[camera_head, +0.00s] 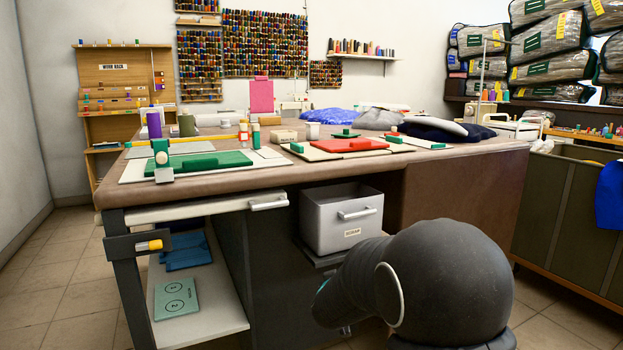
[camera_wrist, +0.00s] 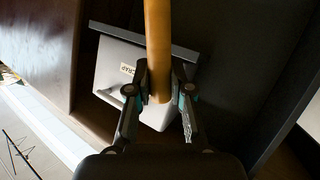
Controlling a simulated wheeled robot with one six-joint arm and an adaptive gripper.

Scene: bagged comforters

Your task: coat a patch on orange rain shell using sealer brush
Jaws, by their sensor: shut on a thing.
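In the wrist view my gripper (camera_wrist: 161,82) is shut on a thick orange-yellow rod (camera_wrist: 158,40), with one finger on each side. The rod's upper part runs out of the frame, so I cannot tell whether it is the sealer brush's handle. In the head view a flat red-orange folded cloth (camera_head: 350,145), which looks like the orange rain shell, lies on a pale board on the worktable (camera_head: 240,188). A green block sits at its left edge. I cannot make out a patch on it. My gripper is hidden in the head view behind my dark arm.
A grey scrap bin (camera_head: 322,222) sits under the tabletop; in the wrist view the bin (camera_wrist: 112,75) lies beyond the rod. A green folded cloth (camera_head: 205,163) lies at the table's left. A bracket with a yellow cylinder (camera_head: 150,245) juts from the table's front left corner.

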